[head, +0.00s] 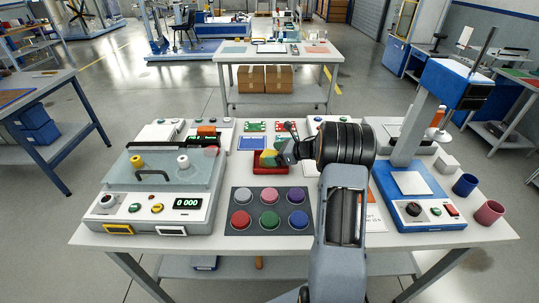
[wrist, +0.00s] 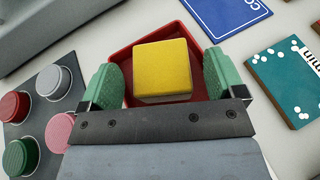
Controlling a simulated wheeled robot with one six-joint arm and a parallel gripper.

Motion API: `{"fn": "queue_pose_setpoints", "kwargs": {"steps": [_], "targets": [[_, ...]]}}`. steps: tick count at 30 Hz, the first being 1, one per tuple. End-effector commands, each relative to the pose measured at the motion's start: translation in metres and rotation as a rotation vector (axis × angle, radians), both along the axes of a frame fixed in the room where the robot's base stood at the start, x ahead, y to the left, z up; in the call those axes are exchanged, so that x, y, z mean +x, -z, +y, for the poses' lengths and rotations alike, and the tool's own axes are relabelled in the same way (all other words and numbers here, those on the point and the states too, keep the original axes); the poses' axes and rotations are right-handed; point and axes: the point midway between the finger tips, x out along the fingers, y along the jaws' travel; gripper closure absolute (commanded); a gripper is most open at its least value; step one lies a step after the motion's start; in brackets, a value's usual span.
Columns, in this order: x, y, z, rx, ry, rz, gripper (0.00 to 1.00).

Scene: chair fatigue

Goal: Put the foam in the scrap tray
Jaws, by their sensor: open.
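A yellow block, which looks like the foam (wrist: 163,68), sits within a small red tray, likely the scrap tray (wrist: 123,59). My gripper (wrist: 165,80) is open, with one green-padded finger on each side of the block. A gap shows between the block and each finger. In the head view, the red tray (head: 256,170) lies at the middle of the table, behind the grid of coloured knobs. My gripper (head: 272,157) is over it and partly hides the yellow block. The underside of the block is hidden.
A dark panel of several coloured knobs (head: 270,211) lies in front of the tray. A test machine with a clear cover (head: 160,180) stands left, a blue press stand (head: 408,193) right. Blue and green cards (head: 252,143) lie behind. Two cups (head: 488,212) stand at the right edge.

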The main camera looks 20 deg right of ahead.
Motion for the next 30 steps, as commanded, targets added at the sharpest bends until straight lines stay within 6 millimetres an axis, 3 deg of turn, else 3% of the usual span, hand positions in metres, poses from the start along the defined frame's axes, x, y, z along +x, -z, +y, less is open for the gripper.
{"fn": "queue_pose_setpoints", "kwargs": {"steps": [12,17,20,23,26,28,30], "targets": [[-0.051,-0.028,-0.050,-0.001,0.002,-0.001,0.11],[-0.060,-0.034,-0.059,0.001,0.006,0.003,0.11],[-0.054,-0.046,-0.057,0.024,0.074,0.018,0.11],[-0.037,-0.071,-0.049,0.108,0.263,0.060,0.11],[-0.021,-0.106,-0.037,0.311,0.576,0.129,0.11],[-0.021,-0.130,-0.029,0.534,0.830,0.194,0.11],[-0.034,-0.145,-0.020,0.806,1.081,0.271,0.11]]}}
